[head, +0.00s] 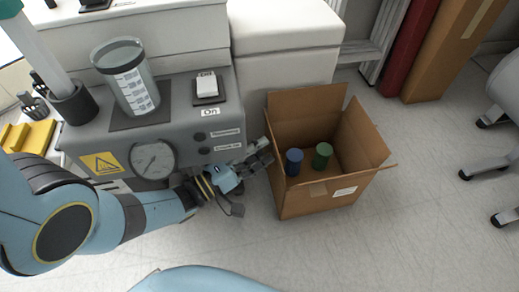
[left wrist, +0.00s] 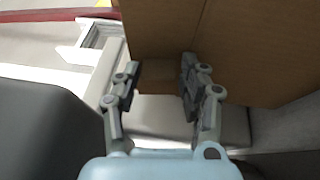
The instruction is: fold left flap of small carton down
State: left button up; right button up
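The small open carton (head: 318,199) stands on the floor right of the grey compressor unit. A blue can (head: 294,162) and a green can (head: 322,155) stand inside it. Its back flap (head: 306,103) sticks up. The left flap is hard to make out, partly hidden by my gripper. My left gripper (head: 262,156) is at the carton's left edge. In the left wrist view its fingers (left wrist: 160,82) are apart with nothing clearly between them, and brown cardboard (left wrist: 235,50) fills the space beyond. I cannot tell whether they touch it. My right gripper is not in view.
The compressor unit (head: 195,125) with its gauge (head: 154,160) stands close left of the carton. A white cabinet (head: 285,50) is behind. A tall brown box (head: 447,50) leans at the back right. Chair casters (head: 497,116) are at the right. The floor in front is clear.

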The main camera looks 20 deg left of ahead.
pick_arm(q)
jog(key=v, duration=1.2)
